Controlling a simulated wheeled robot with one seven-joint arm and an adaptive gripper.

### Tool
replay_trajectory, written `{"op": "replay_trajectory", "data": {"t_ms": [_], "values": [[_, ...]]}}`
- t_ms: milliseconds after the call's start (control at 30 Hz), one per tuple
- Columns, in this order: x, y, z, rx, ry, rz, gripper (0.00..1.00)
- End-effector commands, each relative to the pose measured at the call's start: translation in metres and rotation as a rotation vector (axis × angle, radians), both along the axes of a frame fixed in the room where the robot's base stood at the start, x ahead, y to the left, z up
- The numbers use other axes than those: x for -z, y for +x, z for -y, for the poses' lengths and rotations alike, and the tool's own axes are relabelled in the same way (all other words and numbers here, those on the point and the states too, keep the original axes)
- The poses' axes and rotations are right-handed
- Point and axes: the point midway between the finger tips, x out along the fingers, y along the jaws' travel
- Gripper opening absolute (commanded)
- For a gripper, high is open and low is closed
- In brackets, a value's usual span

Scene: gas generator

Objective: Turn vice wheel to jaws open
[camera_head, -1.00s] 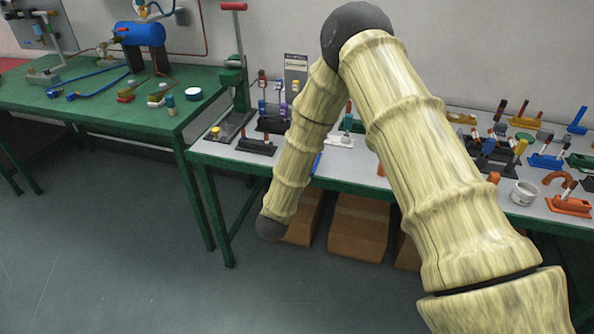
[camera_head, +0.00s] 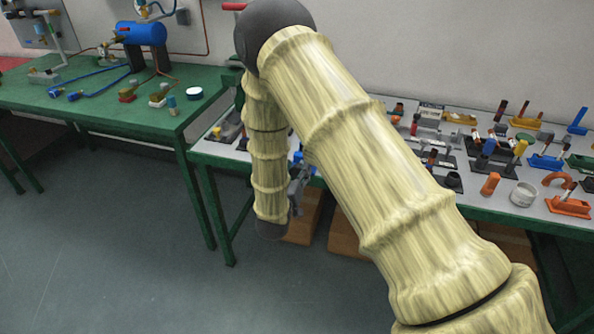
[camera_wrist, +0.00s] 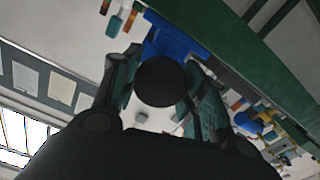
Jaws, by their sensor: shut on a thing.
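In the wrist view a dark round wheel (camera_wrist: 160,82) sits between the two fingers of my gripper (camera_wrist: 163,75), in front of the blue vice body (camera_wrist: 178,44). My gripper is shut on the wheel, with a finger on either side. In the head view my gripper (camera_head: 299,182) shows partly, just right of my forearm at the front edge of the grey-topped table. A small bit of the blue vice (camera_head: 297,157) shows above it. The vice jaws are not clearly visible, and my arm hides much of this area.
The grey-topped table (camera_head: 555,217) carries several small tools and stands, an orange cylinder (camera_head: 490,184) and a white cup (camera_head: 524,194). A green table (camera_head: 120,115) with a blue tank (camera_head: 141,33) stands at the left. Brown boxes (camera_head: 303,222) lie under the grey-topped table. The floor at left is clear.

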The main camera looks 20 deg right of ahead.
Motion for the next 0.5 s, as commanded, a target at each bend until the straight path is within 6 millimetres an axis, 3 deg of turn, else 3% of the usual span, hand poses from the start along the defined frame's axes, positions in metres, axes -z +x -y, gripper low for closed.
{"op": "replay_trajectory", "data": {"t_ms": [500], "values": [[0.0027,-0.0011,-0.0011,-0.002,-0.179,-0.127,0.19]]}}
